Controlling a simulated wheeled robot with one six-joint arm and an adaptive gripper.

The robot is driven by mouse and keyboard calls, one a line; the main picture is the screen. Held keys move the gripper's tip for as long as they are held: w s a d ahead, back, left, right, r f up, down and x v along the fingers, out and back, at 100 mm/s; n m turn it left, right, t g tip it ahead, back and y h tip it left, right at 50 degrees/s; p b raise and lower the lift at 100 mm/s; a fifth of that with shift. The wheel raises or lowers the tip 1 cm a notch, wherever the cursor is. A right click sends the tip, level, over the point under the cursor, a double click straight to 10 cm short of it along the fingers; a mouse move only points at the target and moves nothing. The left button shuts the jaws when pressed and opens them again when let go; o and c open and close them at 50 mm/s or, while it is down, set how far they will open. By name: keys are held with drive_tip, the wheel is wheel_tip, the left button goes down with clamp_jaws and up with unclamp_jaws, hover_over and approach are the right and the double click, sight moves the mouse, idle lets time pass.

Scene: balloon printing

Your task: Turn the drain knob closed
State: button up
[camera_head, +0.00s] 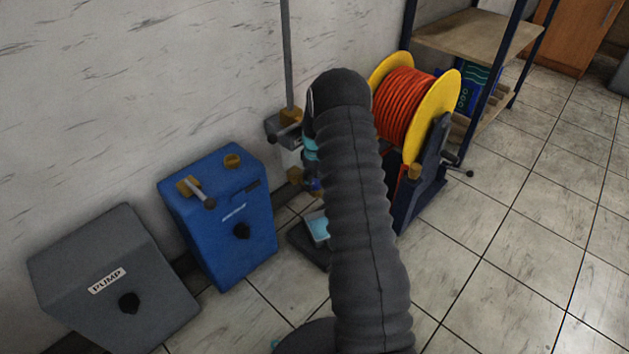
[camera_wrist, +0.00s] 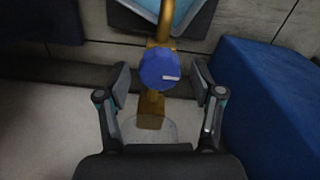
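The drain knob (camera_wrist: 159,70) is a round blue handle with a small white mark, on a brass valve fitting (camera_wrist: 151,110) in the wrist view. My gripper (camera_wrist: 161,82) is open, with one finger on each side of the knob and visible gaps between. Whether the fingertips reach down to the knob's depth, I cannot tell. In the head view, a bit of the blue knob (camera_head: 314,184) shows beside my arm, low by the wall. My arm hides most of the gripper there.
A blue box (camera_head: 218,215) with a brass valve and a grey pump box (camera_head: 112,280) stand along the wall at left. An orange hose reel (camera_head: 405,105) with yellow sides stands right of my arm. A shelf (camera_head: 480,38) is behind it. The tiled floor at right is clear.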

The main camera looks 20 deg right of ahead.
drive_tip(key=c, duration=1)
drive_tip(key=shift+o, duration=0.2)
drive_tip(key=shift+m, duration=0.3)
drive_tip(key=m+b, duration=0.1)
drive_tip(key=m, duration=0.2)
drive_tip(key=shift+m, duration=0.3)
drive_tip(key=m, duration=0.4)
drive_tip(key=shift+m+b, duration=0.3)
drive_tip(key=m, duration=0.4)
drive_tip(key=shift+m+b, duration=0.35)
drive_tip(key=shift+m, duration=2.15)
drive_tip(key=shift+s+d, duration=0.1)
